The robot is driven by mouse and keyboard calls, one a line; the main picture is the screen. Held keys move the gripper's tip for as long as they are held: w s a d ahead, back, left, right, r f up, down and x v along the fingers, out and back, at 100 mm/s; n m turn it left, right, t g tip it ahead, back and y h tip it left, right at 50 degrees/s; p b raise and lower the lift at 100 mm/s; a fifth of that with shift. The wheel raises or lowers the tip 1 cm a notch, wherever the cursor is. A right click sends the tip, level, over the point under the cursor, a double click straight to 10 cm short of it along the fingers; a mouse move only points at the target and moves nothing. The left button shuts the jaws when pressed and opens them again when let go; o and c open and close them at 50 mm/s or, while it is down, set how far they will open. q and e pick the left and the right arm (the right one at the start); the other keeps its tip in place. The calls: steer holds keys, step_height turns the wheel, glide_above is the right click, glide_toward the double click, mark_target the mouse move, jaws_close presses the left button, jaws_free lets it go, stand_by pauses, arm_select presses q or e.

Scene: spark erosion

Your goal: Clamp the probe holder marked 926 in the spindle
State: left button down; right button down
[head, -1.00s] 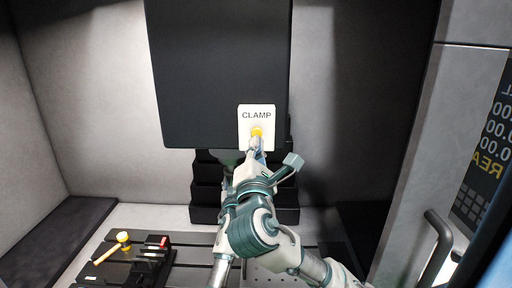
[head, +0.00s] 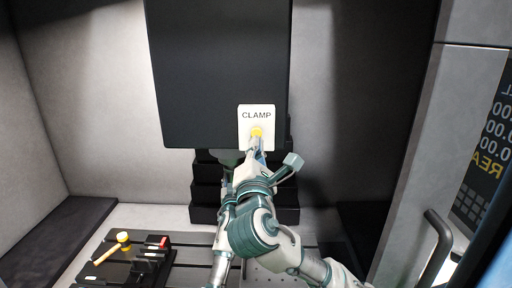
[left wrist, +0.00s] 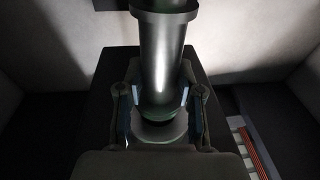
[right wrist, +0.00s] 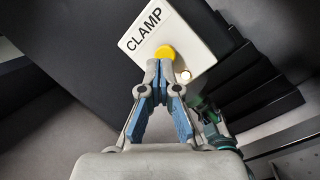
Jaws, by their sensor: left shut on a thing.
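My left gripper (left wrist: 158,108) is shut on a dark metal cylindrical holder (left wrist: 163,60), its fingers on either side of the lower body. The holder stands upright in the left wrist view, with a flange near the top edge and a round disc below. No number shows on it. In the head view the spindle nose (head: 228,157) hangs under the black machine head (head: 215,70); my right arm largely hides my left gripper below it. My right gripper (right wrist: 160,72) has its fingertips together, at the yellow button (right wrist: 165,52) on the white CLAMP plate (right wrist: 142,32). Contact looks likely.
A black rack (head: 103,270) with a yellow-headed hammer (head: 117,247) and a red item stands at lower left on the slotted table. Black stepped covers (head: 205,190) are behind the arms. A door handle (head: 440,245) and control panel (head: 485,150) are at the right.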

mark_target(232, 170)
arm_select(q)
steer(key=shift+r, duration=1.5)
stand_by(1.1)
arm_select(e)
steer(key=shift+w, duration=0.1)
steer(key=shift+f+x, duration=0.25)
steer(key=shift+x, duration=0.9)
arm_select(q)
steer(key=shift+r, duration=0.2)
arm_select(e)
steer(key=shift+w, duration=0.55)
stand_by(0.3)
steer(key=shift+s, duration=3.05)
arm_select(q)
steer(key=c, duration=0.8)
jaws_free()
steer(key=shift+c, duration=0.2)
steer(key=shift+o, duration=0.8)
steer(key=shift+s+f, duration=0.15)
arm_select(e)
steer(key=shift+s+r, duration=0.1)
